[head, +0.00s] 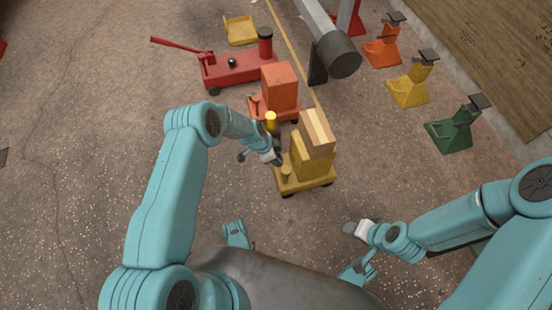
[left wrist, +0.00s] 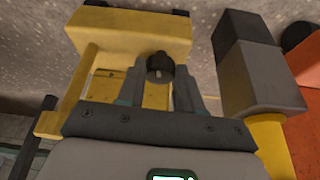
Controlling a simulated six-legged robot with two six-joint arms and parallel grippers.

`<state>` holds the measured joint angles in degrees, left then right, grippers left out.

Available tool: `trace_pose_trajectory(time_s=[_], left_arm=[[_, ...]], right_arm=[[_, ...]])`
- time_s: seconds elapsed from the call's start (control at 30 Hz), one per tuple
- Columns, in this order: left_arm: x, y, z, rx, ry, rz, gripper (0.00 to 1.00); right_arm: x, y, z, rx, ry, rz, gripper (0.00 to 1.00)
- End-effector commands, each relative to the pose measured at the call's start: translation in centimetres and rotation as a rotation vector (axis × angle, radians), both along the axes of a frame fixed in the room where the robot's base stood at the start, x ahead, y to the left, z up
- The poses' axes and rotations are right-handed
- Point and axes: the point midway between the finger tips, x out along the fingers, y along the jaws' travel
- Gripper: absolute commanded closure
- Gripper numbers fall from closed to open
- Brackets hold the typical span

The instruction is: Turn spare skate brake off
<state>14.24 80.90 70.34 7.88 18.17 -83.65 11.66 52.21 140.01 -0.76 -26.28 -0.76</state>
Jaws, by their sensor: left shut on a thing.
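A yellow skate (head: 306,180) stands on the floor in front of my base, with a yellow box and a pale wooden block (head: 317,132) stacked on it. My left gripper (head: 277,160) is at its left side. In the left wrist view, the yellow skate body (left wrist: 130,35) fills the upper left, and my left gripper (left wrist: 160,78) is shut on a small dark round knob (left wrist: 159,63) against it. Which way the knob is turned cannot be told. My right gripper (head: 350,228) hangs above the floor at lower right, apart from everything; its jaws are too small to read.
An orange skate (head: 278,92) stands just behind the yellow one. A red trolley jack (head: 235,68) is further back, near a yellow tray (head: 240,30). A grey beam end (head: 338,55) overhangs at the back. Orange, yellow (head: 410,88) and green stands line the right. The left floor is clear.

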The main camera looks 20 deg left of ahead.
Motion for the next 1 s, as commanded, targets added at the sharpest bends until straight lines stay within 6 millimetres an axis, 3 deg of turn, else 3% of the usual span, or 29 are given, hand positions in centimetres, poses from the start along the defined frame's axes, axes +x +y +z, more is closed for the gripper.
trace_pose_trajectory(time_s=[0.33, 0.87, 0.9, 0.93, 1.0], left_arm=[[0.10, 0.15, -0.03, 0.001, 0.001, -0.142, 0.95], [0.13, 0.15, -0.04, 0.002, -0.001, -0.167, 0.95], [0.13, 0.15, -0.04, 0.001, 0.000, -0.166, 0.52], [0.13, 0.15, -0.04, 0.001, 0.000, -0.166, 0.42], [0.13, 0.15, -0.04, 0.001, 0.000, -0.166, 0.39]], right_arm=[[-0.01, 0.00, 0.04, 0.000, 0.000, 0.000, 0.57], [-0.02, 0.01, 0.03, 0.000, 0.001, 0.000, 0.57], [-0.02, 0.01, 0.03, 0.000, 0.001, 0.000, 0.57], [-0.02, 0.01, 0.03, 0.000, 0.001, 0.000, 0.57], [-0.02, 0.01, 0.03, 0.000, 0.001, 0.000, 0.57]])
